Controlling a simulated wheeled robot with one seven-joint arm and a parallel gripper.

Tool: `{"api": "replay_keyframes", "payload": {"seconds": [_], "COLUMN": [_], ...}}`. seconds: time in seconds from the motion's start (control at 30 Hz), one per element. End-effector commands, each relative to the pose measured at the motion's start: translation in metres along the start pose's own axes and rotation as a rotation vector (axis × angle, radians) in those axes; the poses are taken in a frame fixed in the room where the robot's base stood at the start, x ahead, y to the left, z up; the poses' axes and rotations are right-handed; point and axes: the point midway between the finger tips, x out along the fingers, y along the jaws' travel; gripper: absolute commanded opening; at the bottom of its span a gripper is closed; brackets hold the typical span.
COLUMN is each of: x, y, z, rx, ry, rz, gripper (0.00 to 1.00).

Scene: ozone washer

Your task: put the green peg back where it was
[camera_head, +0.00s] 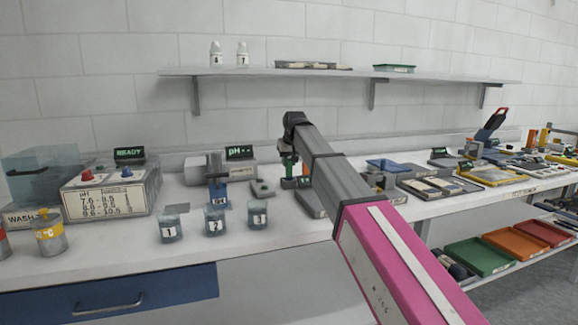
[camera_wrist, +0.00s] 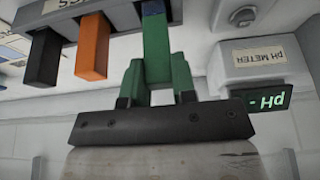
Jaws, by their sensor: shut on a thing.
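My gripper (camera_wrist: 157,85) is shut on the green peg (camera_wrist: 157,48) in the wrist view, with a green finger on either side. The peg's far end, with a dark blue patch, is at the end of the grey peg rack (camera_wrist: 120,14). I cannot tell whether it is seated in the rack or just in front of it. A black peg (camera_wrist: 43,58) and an orange peg (camera_wrist: 93,46) stand in the rack beside it. In the head view my gripper (camera_head: 288,168) points down at the bench behind my arm, which hides most of the rack.
The pH meter (camera_wrist: 255,50) is close beside the gripper in the wrist view; its display also shows in the head view (camera_head: 240,153). Several numbered beakers (camera_head: 214,222) stand at the bench front. A blue tray (camera_head: 385,165) lies to the right of my arm.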

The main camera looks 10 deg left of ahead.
Motion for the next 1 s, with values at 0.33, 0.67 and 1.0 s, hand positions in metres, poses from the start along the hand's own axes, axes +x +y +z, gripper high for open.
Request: {"api": "replay_keyframes", "payload": {"seconds": [0.33,0.67,1.0], "x": [0.014,0.016,0.005], "y": [0.0,0.0,0.0], "z": [0.006,0.007,0.006], "rx": [0.0,0.0,0.0], "ry": [0.001,0.001,0.003], "rz": [0.0,0.0,0.0], "gripper": [0.0,0.51,0.51]}}
